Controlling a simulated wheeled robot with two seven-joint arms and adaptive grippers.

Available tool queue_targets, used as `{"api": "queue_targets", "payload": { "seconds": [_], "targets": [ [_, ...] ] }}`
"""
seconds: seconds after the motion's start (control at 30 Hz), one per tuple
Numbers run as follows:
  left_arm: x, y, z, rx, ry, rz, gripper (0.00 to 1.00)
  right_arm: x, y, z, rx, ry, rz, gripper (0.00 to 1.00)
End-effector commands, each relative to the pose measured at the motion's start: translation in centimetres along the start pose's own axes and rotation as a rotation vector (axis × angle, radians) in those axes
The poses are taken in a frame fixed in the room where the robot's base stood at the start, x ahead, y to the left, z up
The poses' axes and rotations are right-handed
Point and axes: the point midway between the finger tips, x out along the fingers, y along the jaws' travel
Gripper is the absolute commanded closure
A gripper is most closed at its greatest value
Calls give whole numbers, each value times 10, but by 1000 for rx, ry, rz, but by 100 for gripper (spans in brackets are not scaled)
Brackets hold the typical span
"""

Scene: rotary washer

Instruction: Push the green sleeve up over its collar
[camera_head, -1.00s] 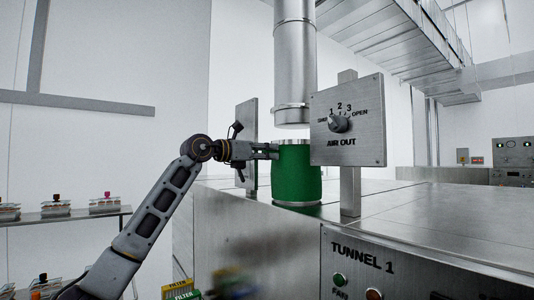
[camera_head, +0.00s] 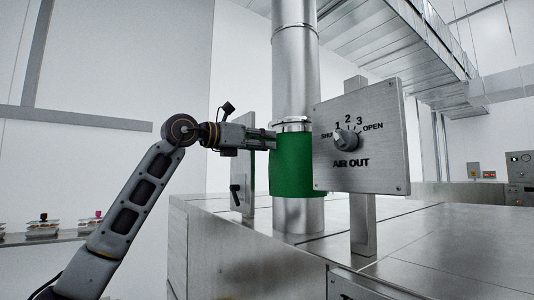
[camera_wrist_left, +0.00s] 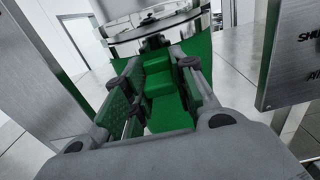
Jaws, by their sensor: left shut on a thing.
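The green sleeve (camera_head: 292,165) is around the vertical steel pipe (camera_head: 297,60). Its top edge is right at the collar (camera_head: 293,124); I cannot tell whether it overlaps it. A bare steel stub (camera_head: 298,215) shows below the sleeve, down to the machine top. My left gripper (camera_head: 270,139) reaches in from the left and is shut on the sleeve near its upper edge. In the left wrist view my gripper (camera_wrist_left: 158,70) has green material between its fingers, with the sleeve (camera_wrist_left: 203,46) around them and the metal collar (camera_wrist_left: 150,36) just beyond. My right gripper does not show.
The AIR OUT panel (camera_head: 360,140) with its knob (camera_head: 346,140) stands on a post close to the right of the sleeve. Another upright plate (camera_head: 243,190) stands behind my gripper on the left. The steel machine top (camera_head: 430,220) is clear on the right.

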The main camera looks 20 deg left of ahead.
Motion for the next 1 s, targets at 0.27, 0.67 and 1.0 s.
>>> {"api": "queue_targets", "payload": {
  "seconds": [0.27,0.67,1.0],
  "targets": [
    [-6,-2,8,-2,-6,6,100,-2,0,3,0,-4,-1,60],
    [-6,-3,7,-1,-4,4,52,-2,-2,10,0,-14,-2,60],
    [-7,-3,5,-1,0,3,52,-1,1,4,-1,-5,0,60]
  ]
}}
